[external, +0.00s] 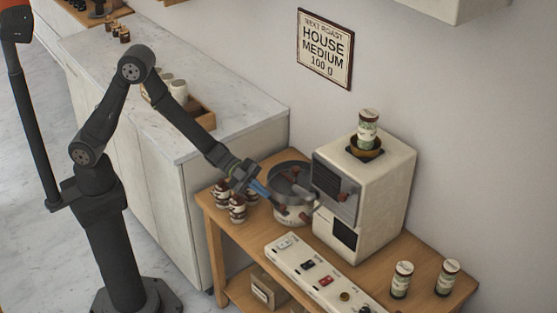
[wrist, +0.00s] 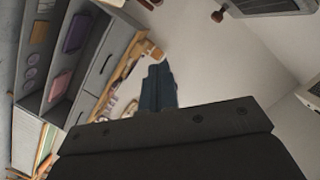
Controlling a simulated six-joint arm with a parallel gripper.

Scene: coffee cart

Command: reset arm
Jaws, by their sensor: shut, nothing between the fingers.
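My arm reaches from its base at the left over to the wooden cart. My gripper (external: 268,195) has blue fingers and points down to the right, beside the round grey pan or drum (external: 290,178) in front of the roaster. Whether the fingers touch it I cannot tell. In the wrist view my gripper (wrist: 158,88) shows its blue fingers together, with nothing between them. The cream roaster machine (external: 385,195) stands at the back of the cart. A jar with a green and white label (external: 367,130) stands upright in the hopper on top of it.
Several dark-labelled jars (external: 237,208) stand left of the gripper. A white switch panel (external: 310,268) runs along the cart's front. Two jars, one (external: 402,280) and another (external: 447,277), stand at the right. A marble counter (external: 240,115) lies behind, and a sign (external: 325,48) hangs on the wall.

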